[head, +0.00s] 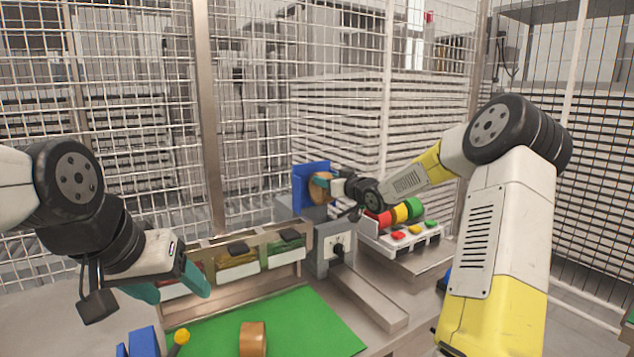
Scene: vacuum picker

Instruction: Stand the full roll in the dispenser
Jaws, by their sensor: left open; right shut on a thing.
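A tan roll (317,194) is at the far side of the table, against a blue dispenser-like holder (301,190). My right gripper (324,184) is shut on this roll, its teal fingertip showing at the roll's face. The arm hides part of both, so I cannot tell whether the roll is seated or only beside the holder. A second, brown-orange roll (252,340) stands on the green mat (310,318) at the near edge. My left gripper (174,288) is open and empty, above the table left of the mat. I cannot tell which roll is the full one.
Bins (237,262) line the mat's back edge. A grey post with a socket box (337,246) stands right of them. Red, yellow and green lamps and buttons (414,234) are further right. Blue blocks and a yellow-topped item (181,338) sit front left. Mesh fencing encloses the back.

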